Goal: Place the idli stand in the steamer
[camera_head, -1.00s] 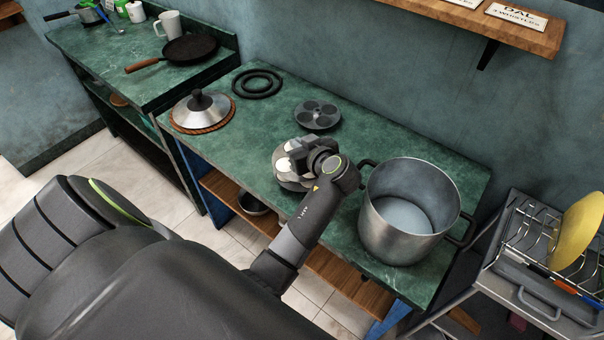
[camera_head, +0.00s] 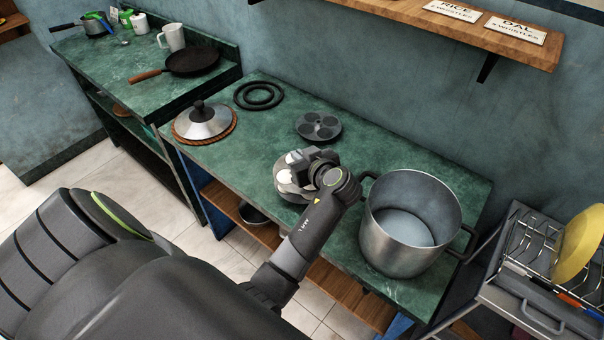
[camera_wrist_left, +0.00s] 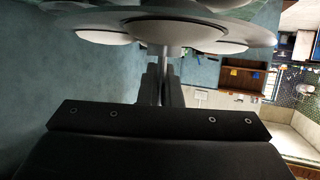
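The idli stand (camera_head: 288,190), a grey metal plate with white idlis, is on the green counter left of the steamer; my gripper partly hides it. My left gripper (camera_head: 312,160) is over the stand. In the left wrist view the stand (camera_wrist_left: 190,32) fills the top, and its thin metal stem (camera_wrist_left: 158,72) runs between the two close-set dark fingers (camera_wrist_left: 160,88), which look shut on it. I cannot tell whether the stand touches the counter. The steamer (camera_head: 410,250) is a large open steel pot with side handles and an empty-looking inside. My right gripper is not in view.
An empty dark idli plate (camera_head: 318,127) lies behind the stand. A lid (camera_head: 203,122) on a woven mat and black rings (camera_head: 259,95) lie at the counter's left. A dish rack (camera_head: 530,240) with a yellow plate stands right of the steamer. A wall shelf (camera_head: 450,35) hangs above.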

